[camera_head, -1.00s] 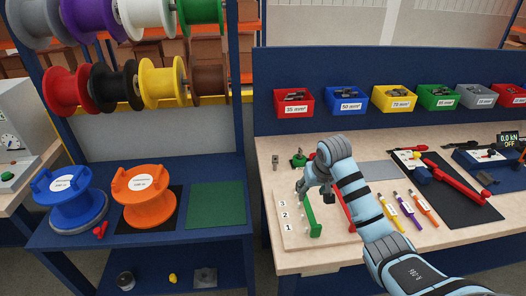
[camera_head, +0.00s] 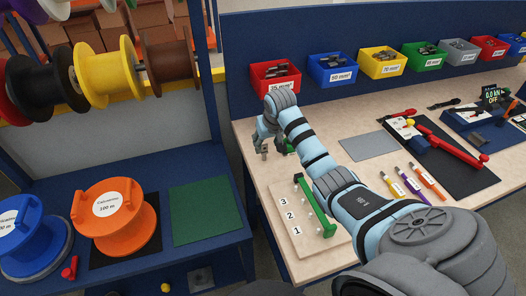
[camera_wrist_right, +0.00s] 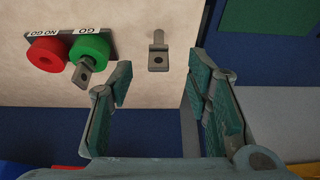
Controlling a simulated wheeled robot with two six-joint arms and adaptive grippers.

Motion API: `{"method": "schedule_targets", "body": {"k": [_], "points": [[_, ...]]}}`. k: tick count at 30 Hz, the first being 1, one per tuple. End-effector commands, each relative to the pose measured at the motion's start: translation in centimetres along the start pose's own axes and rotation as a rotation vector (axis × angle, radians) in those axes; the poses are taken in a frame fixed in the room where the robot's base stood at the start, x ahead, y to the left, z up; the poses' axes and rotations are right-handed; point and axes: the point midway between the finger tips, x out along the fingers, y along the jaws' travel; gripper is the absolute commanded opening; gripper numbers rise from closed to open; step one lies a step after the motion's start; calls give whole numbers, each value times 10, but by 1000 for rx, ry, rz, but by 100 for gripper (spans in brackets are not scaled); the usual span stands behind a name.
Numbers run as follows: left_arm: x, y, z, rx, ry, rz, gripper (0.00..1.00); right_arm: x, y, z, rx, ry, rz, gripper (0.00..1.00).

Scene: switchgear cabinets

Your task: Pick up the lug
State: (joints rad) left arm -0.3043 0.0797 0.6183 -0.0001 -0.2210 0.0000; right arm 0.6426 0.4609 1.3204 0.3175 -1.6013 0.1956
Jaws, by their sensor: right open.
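A small grey metal lug (camera_wrist_right: 158,52) lies on the pale tabletop near its edge in the right wrist view, its flat holed end towards my gripper. My right gripper (camera_wrist_right: 160,78) is open, with a finger to either side of the space in front of the lug; nothing is between the fingers. In the head view, the right gripper (camera_head: 259,142) is low over the left end of the bench, and the lug there is hard to separate from the fingers. My left gripper is not in view.
A gauge has a green GO part (camera_wrist_right: 90,48), with another lug-like grey piece at it, and a red NO GO part (camera_wrist_right: 47,54). A numbered board (camera_head: 304,238) with a green bar lies nearer. Coloured bins (camera_head: 275,78) line the back.

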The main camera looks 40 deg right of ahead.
Motion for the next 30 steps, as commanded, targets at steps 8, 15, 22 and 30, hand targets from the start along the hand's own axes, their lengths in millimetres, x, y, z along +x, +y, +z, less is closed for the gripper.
{"method": "schedule_targets", "body": {"k": [8,15,22,30], "points": [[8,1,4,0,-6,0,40,46,2,-2,2,-3,-1,45],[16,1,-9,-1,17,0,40,74,4,-2,1,0,0,45],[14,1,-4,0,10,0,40,72,4,-3,1,0,0,29],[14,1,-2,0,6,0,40,72,4,-3,1,0,0,0]]}}
